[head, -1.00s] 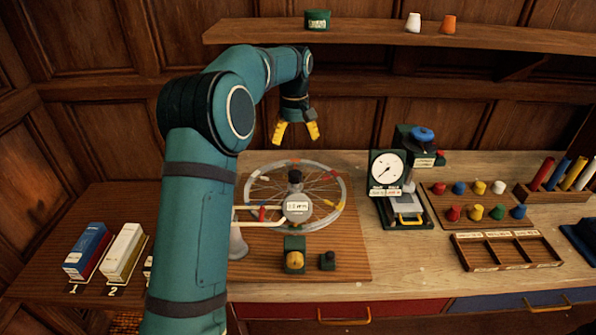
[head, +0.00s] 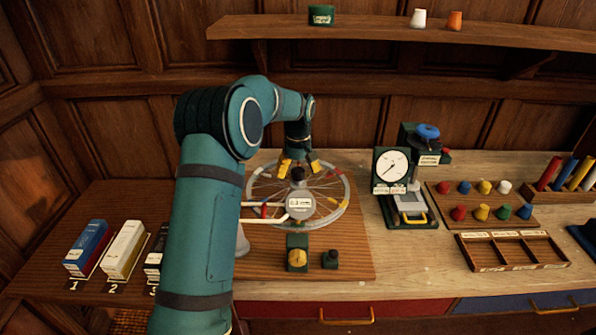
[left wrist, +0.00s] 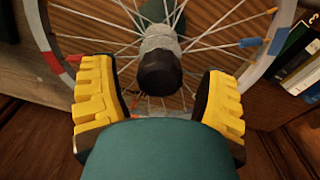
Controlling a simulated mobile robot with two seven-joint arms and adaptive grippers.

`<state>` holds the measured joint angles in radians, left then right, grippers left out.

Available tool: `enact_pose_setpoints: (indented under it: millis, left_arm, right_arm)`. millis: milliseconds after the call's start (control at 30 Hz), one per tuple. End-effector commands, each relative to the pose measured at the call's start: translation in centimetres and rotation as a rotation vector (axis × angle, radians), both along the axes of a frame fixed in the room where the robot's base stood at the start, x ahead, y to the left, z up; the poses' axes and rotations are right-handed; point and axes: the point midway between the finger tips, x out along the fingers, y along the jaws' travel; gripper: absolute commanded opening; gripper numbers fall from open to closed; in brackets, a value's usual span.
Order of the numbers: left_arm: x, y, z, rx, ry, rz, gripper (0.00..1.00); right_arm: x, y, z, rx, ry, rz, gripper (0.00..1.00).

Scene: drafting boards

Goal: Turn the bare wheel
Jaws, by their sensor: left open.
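My left gripper (head: 299,166) is over the far part of the wheel, just behind the hub. In the left wrist view, its yellow fingers (left wrist: 160,95) are spread apart and empty, with the dark hub end (left wrist: 160,70) seen between them. I cannot tell whether they touch the wheel. My right gripper is not in view.
A dial gauge stand (head: 391,167) is to the right. Numbered boxes (head: 123,250) stand at left. A shelf (head: 400,34) runs above.

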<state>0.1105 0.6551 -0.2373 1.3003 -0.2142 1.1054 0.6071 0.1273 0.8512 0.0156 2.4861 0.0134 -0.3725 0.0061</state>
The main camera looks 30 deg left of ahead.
Motion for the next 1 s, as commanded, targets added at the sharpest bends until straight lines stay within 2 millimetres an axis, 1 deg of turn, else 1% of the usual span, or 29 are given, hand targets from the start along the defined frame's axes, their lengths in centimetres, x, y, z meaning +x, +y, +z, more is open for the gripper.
enact_pose_setpoints:
  millis: [67,100,167,200,300,1000]
  left_arm:
    - [0.0,0.0,0.01,0.0,0.0,0.0,0.74]
    - [0.0,0.0,0.01,0.0,0.0,0.0,0.68]
    - [-0.01,-0.01,0.02,0.0,0.0,0.0,0.47]
    - [-0.01,-0.01,0.02,0.0,0.0,0.0,0.33]
    - [-0.01,0.01,0.03,0.0,0.0,0.0,0.0]
    - [0.01,0.06,0.01,0.001,-0.001,0.012,0.0]
  right_arm:
    - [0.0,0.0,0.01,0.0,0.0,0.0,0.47]
    - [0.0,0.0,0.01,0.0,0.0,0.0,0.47]
    - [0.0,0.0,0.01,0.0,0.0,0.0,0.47]
    - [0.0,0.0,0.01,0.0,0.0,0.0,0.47]
    - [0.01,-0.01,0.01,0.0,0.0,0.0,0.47]
    - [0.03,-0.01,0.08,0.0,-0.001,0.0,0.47]
